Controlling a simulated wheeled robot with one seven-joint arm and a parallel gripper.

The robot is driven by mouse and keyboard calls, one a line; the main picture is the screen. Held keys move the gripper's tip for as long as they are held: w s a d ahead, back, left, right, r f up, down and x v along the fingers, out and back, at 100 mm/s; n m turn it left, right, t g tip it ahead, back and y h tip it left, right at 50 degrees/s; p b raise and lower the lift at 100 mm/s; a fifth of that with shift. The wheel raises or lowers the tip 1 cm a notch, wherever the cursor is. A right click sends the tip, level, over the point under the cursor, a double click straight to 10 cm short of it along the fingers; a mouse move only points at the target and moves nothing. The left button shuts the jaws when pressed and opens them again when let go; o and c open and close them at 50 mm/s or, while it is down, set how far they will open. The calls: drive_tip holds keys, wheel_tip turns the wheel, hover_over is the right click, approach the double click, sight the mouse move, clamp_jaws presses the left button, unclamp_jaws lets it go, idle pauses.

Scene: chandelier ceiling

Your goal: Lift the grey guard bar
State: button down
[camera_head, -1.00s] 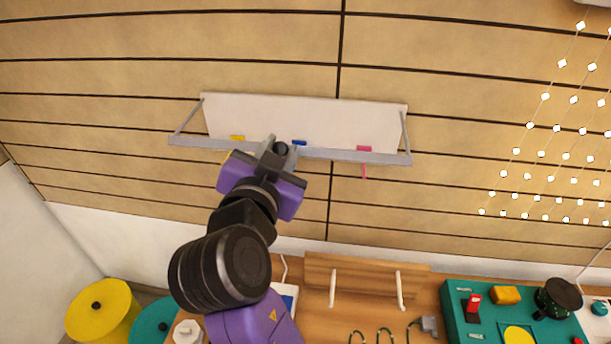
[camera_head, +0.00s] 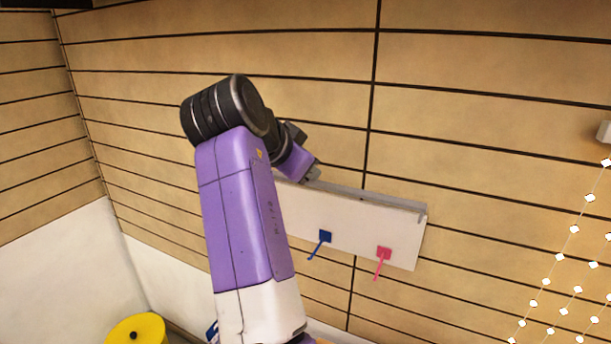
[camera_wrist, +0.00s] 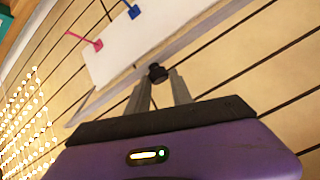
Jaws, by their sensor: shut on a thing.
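The grey guard bar (camera_head: 390,201) runs along the upper edge of a white wall panel (camera_head: 350,225). In the wrist view the bar (camera_wrist: 205,31) crosses slantwise just beyond my fingers. My gripper (camera_head: 312,174) is at the bar, left of its visible right end. In the wrist view my gripper (camera_wrist: 159,82) has its two grey fingers closed around a small black knob (camera_wrist: 157,72) at the bar. My arm hides the left part of the bar and panel in the head view.
A blue switch (camera_head: 325,237) and a pink switch (camera_head: 384,253) stick out of the panel below the bar. Strings of lights (camera_head: 562,256) hang at the right. A yellow drum (camera_head: 136,330) stands low at the left. The slatted wall above is clear.

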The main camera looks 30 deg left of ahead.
drive_tip(key=shift+w+a+r+g, duration=0.25)
drive_tip(key=shift+w+r+g, duration=0.55)
drive_tip(key=shift+w, duration=0.15)
drive_tip(key=shift+w+r, duration=0.1)
drive_tip(key=c, duration=1.2)
unclamp_jaws()
drive_tip(key=shift+w, duration=0.1)
drive_tip(key=b+v, duration=0.2)
drive_tip(key=v, duration=0.5)
drive_tip(key=shift+s+r, duration=0.2)
drive_tip(key=shift+s, duration=0.1)
